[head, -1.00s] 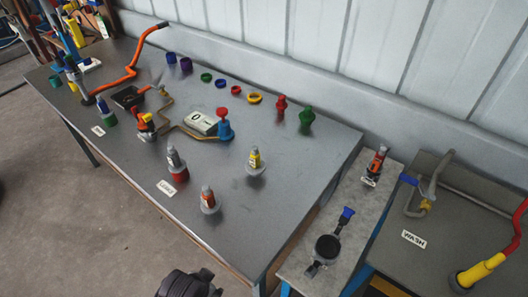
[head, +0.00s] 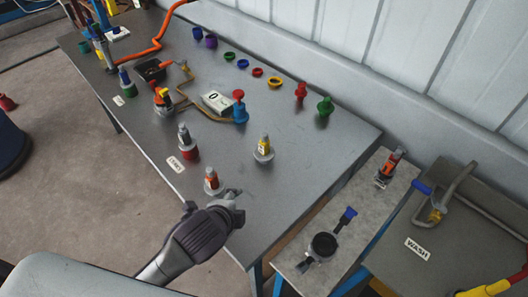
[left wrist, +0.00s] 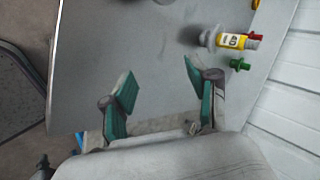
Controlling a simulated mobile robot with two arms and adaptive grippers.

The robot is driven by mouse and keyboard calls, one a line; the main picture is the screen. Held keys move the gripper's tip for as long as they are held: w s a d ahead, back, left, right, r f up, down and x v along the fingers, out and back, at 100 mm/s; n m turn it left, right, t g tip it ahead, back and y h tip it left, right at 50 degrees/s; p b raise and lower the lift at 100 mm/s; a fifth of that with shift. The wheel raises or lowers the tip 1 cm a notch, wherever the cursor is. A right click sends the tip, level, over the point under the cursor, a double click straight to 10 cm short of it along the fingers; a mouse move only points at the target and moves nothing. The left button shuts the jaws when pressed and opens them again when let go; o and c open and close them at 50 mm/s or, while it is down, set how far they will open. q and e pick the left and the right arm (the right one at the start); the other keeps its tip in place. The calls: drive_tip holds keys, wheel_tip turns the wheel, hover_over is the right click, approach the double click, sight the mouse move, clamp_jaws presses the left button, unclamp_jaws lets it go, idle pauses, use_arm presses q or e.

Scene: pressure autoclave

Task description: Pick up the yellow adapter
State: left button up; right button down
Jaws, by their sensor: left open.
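The yellow adapter (head: 263,148) stands upright on a round grey base on the dark table, right of the orange-banded fitting. In the left wrist view a yellow-labelled piece with a grey flange, which looks like the adapter (left wrist: 234,41), lies at the upper right, beyond the fingers. My left gripper (head: 236,204) is at the table's front edge, in front of the adapter and apart from it. In the left wrist view its green-padded fingers (left wrist: 160,88) are spread with nothing between them. My right gripper is not in view.
An orange-banded fitting (head: 212,182) stands close beside my left gripper, and a red-based one (head: 187,145) is farther left. Coloured rings, a red plug (head: 301,92) and a green plug (head: 325,106) line the back. Bare tabletop (head: 300,165) lies right of the adapter.

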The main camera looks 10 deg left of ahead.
use_arm(q)
drive_tip(key=w+d+r+m+t+h, duration=0.1)
drive_tip(key=w+d+r+m+t, duration=0.15)
drive_tip(key=w+m, duration=0.65)
drive_tip(key=m+t+h, duration=0.1)
drive_tip(key=m+t, duration=0.1)
drive_tip(key=m, duration=1.1)
approach(263, 147)
drive_tip(key=p+x, duration=0.1)
drive_tip(key=x, duration=0.5)
drive_tip(key=shift+w, duration=0.1)
drive_tip(key=shift+x, duration=0.75)
drive_tip(key=x, duration=0.4)
drive_tip(key=shift+w+f+p, duration=0.15)
drive_tip(key=shift+p, duration=0.25)
drive_tip(key=shift+c, duration=1)
clamp_jaws()
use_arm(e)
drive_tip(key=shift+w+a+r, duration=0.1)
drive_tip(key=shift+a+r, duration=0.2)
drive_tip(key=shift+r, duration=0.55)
